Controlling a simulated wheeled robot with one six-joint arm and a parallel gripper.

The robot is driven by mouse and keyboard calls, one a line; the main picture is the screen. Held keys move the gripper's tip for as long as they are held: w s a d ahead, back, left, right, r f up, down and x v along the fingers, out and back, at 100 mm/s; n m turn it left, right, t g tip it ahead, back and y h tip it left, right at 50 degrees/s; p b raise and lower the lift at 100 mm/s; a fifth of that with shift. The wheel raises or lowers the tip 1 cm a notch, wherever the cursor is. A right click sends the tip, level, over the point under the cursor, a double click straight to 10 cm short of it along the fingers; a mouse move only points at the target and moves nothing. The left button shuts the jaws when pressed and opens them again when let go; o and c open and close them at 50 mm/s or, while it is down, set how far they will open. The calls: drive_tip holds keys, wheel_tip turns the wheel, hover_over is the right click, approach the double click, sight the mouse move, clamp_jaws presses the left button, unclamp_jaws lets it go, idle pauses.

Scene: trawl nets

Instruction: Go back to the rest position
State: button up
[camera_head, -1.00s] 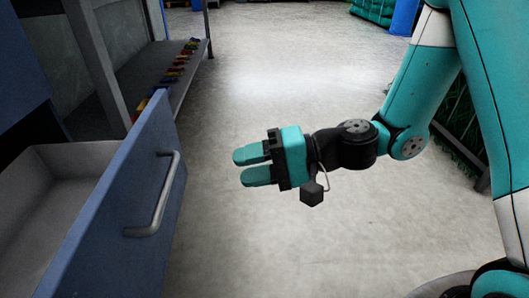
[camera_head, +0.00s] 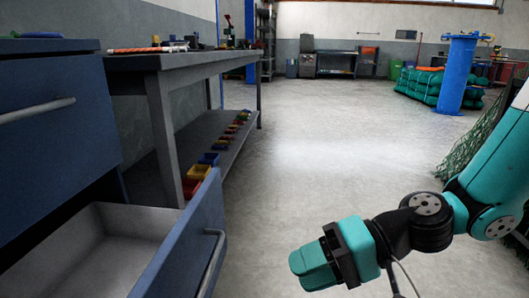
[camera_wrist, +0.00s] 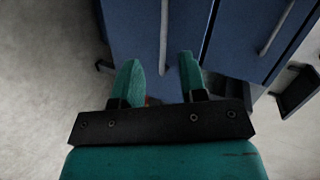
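My teal gripper (camera_head: 308,268) is low in the head view, in front of the open drawer and to the right of its handle. Its two fingers point left and overlap from this side. In the wrist view my gripper (camera_wrist: 159,72) has its fingers apart with nothing between them. The blue drawer (camera_head: 190,240) is pulled out, and the visible part of its pale inside is empty. Its grey handle (camera_head: 212,262) is apart from the fingers in the head view. The blue fronts (camera_wrist: 190,30) also show beyond the fingertips in the wrist view.
A grey workbench (camera_head: 170,62) stands beyond the drawer, with coloured bins (camera_head: 197,172) on its lower shelf. Green netting (camera_head: 470,140) hangs at the right. A blue post (camera_head: 458,75) and stacked green nets (camera_head: 420,86) stand farther back. The middle floor is clear.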

drive_tip(key=s+d+r+n+h+p, duration=0.6)
drive_tip(key=s+r+h, duration=0.3)
drive_tip(key=r, duration=0.3)
wheel_tip(320, 180, up, 38)
drive_tip(key=d+m+p, duration=0.1)
drive_tip(key=p, duration=3.7)
drive_tip(key=shift+d+t, duration=0.25)
drive_tip(key=shift+t, duration=0.05)
drive_tip(key=shift+a, duration=0.1)
